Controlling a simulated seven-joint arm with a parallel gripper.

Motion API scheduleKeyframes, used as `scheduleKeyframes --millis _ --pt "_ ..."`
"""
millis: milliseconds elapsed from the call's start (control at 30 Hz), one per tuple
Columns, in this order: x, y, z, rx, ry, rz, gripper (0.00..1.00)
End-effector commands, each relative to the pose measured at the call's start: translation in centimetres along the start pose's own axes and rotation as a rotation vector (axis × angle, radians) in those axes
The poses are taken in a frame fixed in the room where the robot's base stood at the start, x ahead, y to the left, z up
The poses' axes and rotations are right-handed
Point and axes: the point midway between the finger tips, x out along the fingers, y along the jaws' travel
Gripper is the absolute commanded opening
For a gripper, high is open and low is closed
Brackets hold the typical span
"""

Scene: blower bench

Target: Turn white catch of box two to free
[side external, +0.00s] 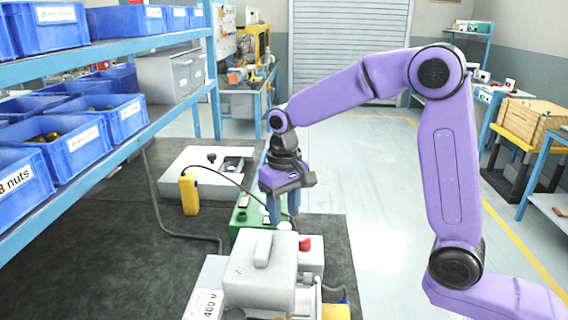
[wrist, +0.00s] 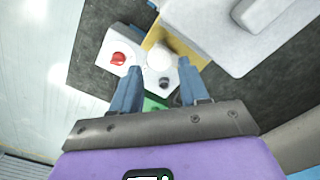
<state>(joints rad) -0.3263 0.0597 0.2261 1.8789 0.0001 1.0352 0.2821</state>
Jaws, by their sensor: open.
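Box two (side external: 258,277) is a light grey box with a handle on its lid and a "2" label, at the front of the bench in the side view. The white catch (side external: 284,226) looks like a round white knob just behind it; in the wrist view the white round piece (wrist: 159,57) lies beyond and between my fingertips. My gripper (side external: 284,212) points down close above this white piece, open; its two blue fingers also show in the wrist view (wrist: 158,72). I cannot tell whether the fingers touch it. Its turned position is not clear.
A red knob (side external: 304,243) on a white block sits close beside, also in the wrist view (wrist: 118,58). A green box (side external: 243,219) stands behind. Shelves of blue bins (side external: 60,145) line the left.

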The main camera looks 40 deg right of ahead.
Motion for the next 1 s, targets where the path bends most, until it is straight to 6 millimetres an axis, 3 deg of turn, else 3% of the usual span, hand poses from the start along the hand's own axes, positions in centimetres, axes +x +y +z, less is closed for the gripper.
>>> scheduleKeyframes --millis 533,733,1000 --pt "-11.4 0.0 -0.1 0.002 0.005 -0.002 0.44" --pt "-13.6 0.0 -0.1 0.002 0.003 -0.001 0.44" --pt "-14.5 0.0 0.0 0.001 0.001 0.000 0.44"
